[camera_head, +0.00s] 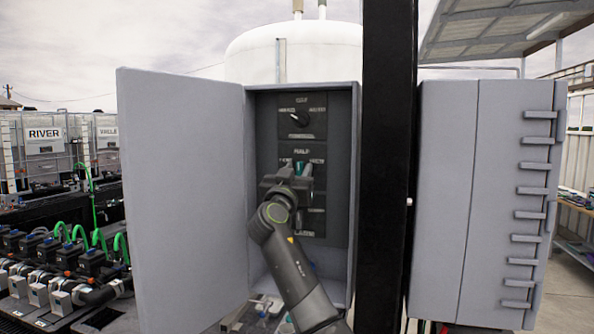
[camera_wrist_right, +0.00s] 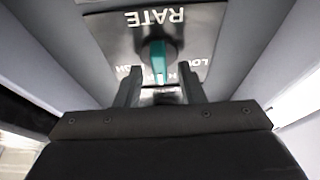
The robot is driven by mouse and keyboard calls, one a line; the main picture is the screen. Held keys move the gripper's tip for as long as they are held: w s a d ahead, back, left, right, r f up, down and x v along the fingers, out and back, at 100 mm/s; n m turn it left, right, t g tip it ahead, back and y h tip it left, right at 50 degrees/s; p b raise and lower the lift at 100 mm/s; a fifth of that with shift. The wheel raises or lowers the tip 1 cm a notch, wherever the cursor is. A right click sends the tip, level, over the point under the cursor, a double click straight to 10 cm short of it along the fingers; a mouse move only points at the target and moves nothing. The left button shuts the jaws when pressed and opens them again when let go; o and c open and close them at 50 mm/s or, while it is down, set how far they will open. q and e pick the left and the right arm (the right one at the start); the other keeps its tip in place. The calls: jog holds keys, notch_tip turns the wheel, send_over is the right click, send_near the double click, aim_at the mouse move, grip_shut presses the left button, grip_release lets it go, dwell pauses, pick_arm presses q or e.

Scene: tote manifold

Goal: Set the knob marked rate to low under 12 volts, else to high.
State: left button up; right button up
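The knob marked rate (camera_wrist_right: 158,58) is teal and sits on a dark plate lettered RATE (camera_wrist_right: 205,18), upside down in the right wrist view. The knob bar stands about upright there. A label beginning LO shows at right; the left label is partly covered. In the head view the teal knob (camera_head: 299,167) is in the open cabinet's middle panel, partly behind my right gripper (camera_head: 290,176). In the wrist view the right gripper (camera_wrist_right: 160,82) is open, fingers apart on either side of the knob's line, with gaps. My left gripper is out of view. No voltage reading is legible.
The open cabinet door (camera_head: 185,200) stands at left and a black post (camera_head: 388,160) at right. A black knob (camera_head: 299,118) is on the panel above; a lower panel (camera_head: 316,222) is mostly hidden by my arm. A closed grey cabinet (camera_head: 445,200) stands further right.

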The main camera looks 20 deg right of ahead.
grip_shut()
